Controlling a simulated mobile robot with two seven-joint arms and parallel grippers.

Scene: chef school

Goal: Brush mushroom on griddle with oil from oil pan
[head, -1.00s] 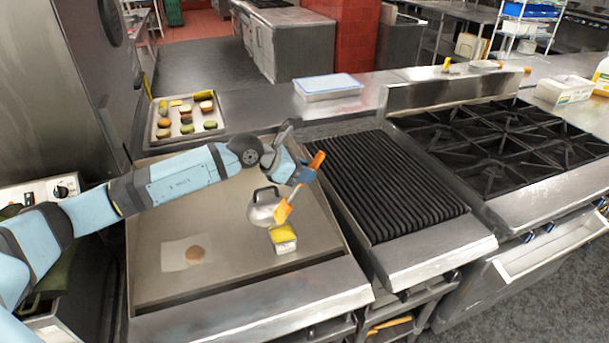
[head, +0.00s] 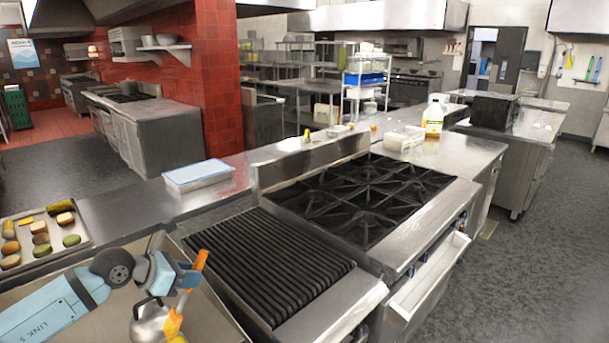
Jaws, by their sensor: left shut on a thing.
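My left gripper (head: 188,278) is shut on a brush (head: 200,262) with an orange handle. The brush hangs tilted, its orange-yellow head (head: 173,324) low at the bottom of the head view, over the griddle (head: 213,318). Only the griddle's upper part shows. A yellow sliver of the oil pan (head: 179,340) shows at the bottom edge, just below the brush head; whether they touch I cannot tell. The mushroom on the griddle is out of frame. My right gripper is not in view.
A rounded silver utensil (head: 148,326) stands beside the brush. A tray (head: 82,243) of vegetables and buns lies at the left. A ribbed grill (head: 270,268) and a burner range (head: 365,195) adjoin on the right. A white-blue lidded container (head: 198,175) sits on the back counter.

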